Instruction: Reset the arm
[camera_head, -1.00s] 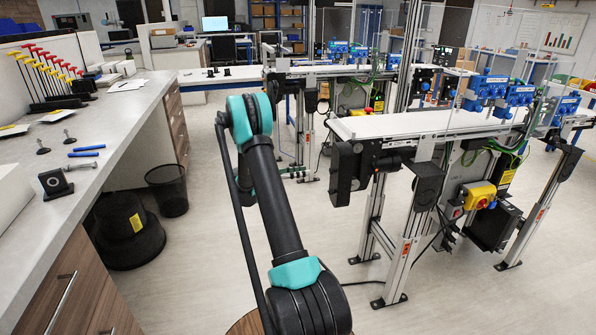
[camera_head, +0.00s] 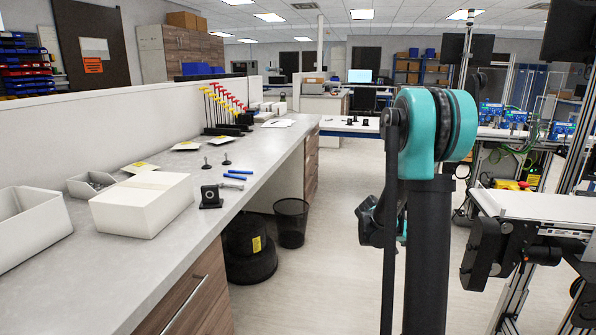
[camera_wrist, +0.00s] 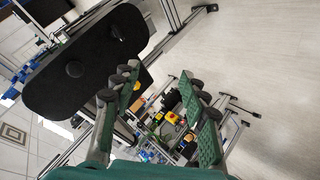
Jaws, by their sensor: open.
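My arm (camera_head: 428,230) rises in the right half of the head view, its teal and black joint (camera_head: 432,130) near mid-height. My gripper (camera_wrist: 160,92) shows in the wrist view with its two green-padded fingers spread apart. Nothing is between the fingertips; the yellow and blue parts seen through the gap are farther off. In the head view the gripper is not clearly visible; a dark part shows behind the arm's left side.
A conveyor (camera_head: 530,205) stands close to the right of my arm. A long grey workbench (camera_head: 110,265) on the left carries a white box (camera_head: 142,210), hex keys and small parts. A black bin (camera_head: 291,222) stands beside the bench. The aisle floor between is clear.

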